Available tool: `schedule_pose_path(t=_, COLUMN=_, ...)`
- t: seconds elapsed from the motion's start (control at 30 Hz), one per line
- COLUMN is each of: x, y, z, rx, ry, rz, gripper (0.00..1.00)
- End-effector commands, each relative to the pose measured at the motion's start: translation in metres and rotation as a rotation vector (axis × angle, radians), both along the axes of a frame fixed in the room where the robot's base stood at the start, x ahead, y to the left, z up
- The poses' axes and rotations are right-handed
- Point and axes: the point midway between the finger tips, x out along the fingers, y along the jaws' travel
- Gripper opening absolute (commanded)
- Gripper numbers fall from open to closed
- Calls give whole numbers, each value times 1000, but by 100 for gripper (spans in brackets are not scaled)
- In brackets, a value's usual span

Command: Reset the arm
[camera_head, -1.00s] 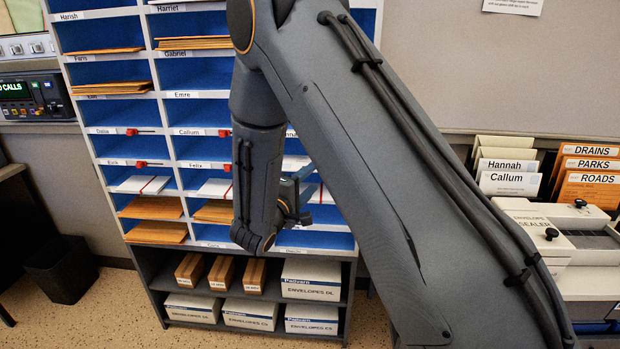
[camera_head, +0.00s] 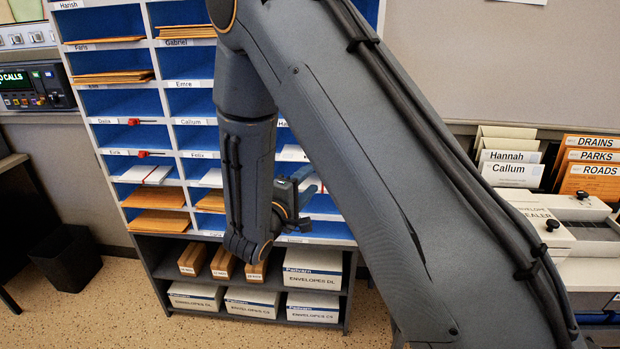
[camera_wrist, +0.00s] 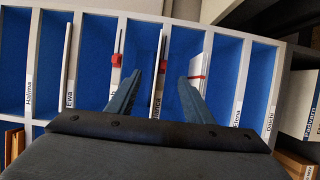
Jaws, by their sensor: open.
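My gripper (camera_wrist: 160,88) is open in the wrist view, its two fingers apart with nothing between them. It points toward the blue pigeonholes of the mail rack (camera_wrist: 228,62), which appears turned sideways there. In the head view my arm hangs in front of the rack (camera_head: 108,132), and my gripper (camera_head: 306,190) is partly hidden behind my own wrist near the lower rows. I cannot tell from these views whether the fingers touch the rack.
Envelope boxes (camera_head: 312,268) stand on the shelf below the rack. A black bin (camera_head: 68,258) is on the floor at left. Folders (camera_head: 590,168) and an envelope sealer (camera_head: 585,228) are on the counter at right. White envelopes (camera_head: 146,173) and brown ones (camera_head: 160,196) lie in the rack.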

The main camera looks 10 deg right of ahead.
Motion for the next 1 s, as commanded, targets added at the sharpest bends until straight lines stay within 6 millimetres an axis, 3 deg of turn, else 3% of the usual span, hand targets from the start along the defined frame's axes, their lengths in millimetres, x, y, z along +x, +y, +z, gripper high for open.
schedule_pose_path(t=0.43, x=-5, y=1, z=0, rx=1, ry=2, rz=-3, gripper=47)
schedule_pose_path(t=0.57, x=-16, y=-20, z=1, rx=8, ry=48, rz=-75, gripper=47)
schedule_pose_path(t=0.67, x=-43, y=-59, z=-1, rx=35, ry=149, rz=-216, gripper=47)
schedule_pose_path(t=0.8, x=-111, y=-114, z=-12, rx=151, ry=361, rz=-465, gripper=47)
schedule_pose_path(t=0.9, x=-163, y=-133, z=-24, rx=285, ry=510, rz=-606, gripper=47)
schedule_pose_path(t=1.0, x=-211, y=-135, z=-36, rx=454, ry=635, rz=-705, gripper=47)
